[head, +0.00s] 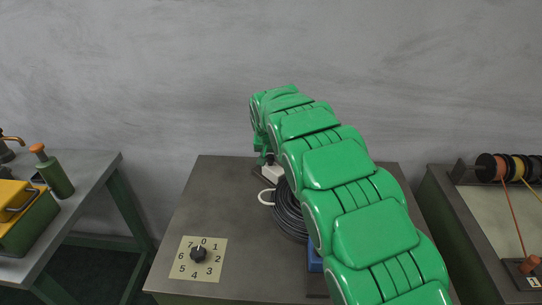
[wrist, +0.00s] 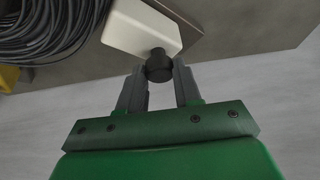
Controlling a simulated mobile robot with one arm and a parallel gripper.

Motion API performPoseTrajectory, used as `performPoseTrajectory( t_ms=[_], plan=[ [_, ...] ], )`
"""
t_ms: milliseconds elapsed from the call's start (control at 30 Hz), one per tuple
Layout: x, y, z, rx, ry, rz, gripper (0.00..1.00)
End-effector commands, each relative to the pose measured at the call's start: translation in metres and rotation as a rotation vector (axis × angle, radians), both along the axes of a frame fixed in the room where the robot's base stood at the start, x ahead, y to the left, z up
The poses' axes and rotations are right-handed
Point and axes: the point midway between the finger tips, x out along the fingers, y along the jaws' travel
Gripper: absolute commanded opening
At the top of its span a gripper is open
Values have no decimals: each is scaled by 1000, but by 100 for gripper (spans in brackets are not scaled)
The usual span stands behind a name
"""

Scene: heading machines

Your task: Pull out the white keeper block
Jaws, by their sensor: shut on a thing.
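The white keeper block (wrist: 140,28) lies on the grey machine top in the wrist view, with a short black knob (wrist: 157,73) on the side facing me. My gripper (wrist: 160,66) is shut on that knob, one grey finger on each side. In the head view the white block (head: 271,174) shows only in part near the back of the middle machine, beside the wire coil. My green arm reaches over the machine to it and hides most of my gripper.
A dark wire coil (head: 287,214) lies close to the block, partly behind my arm. A numbered dial (head: 198,255) sits at the machine's front left. A left bench (head: 92,178) holds a green and yellow box (head: 28,222). Spools (head: 487,166) stand on the right machine.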

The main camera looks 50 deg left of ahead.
Motion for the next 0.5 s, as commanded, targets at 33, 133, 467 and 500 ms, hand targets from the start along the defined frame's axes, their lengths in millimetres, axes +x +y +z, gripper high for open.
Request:
performPoseTrajectory(
  t_ms=[33, 133, 467, 500],
  plan=[
    [2, 4, 2, 5, -3, -1, 0],
    [2, 11, 0, 4, -3, -1, 0],
    [3, 34, 1, 5, -4, -1, 0],
    [2, 36, 1, 3, -3, 0, 0]
  ],
)
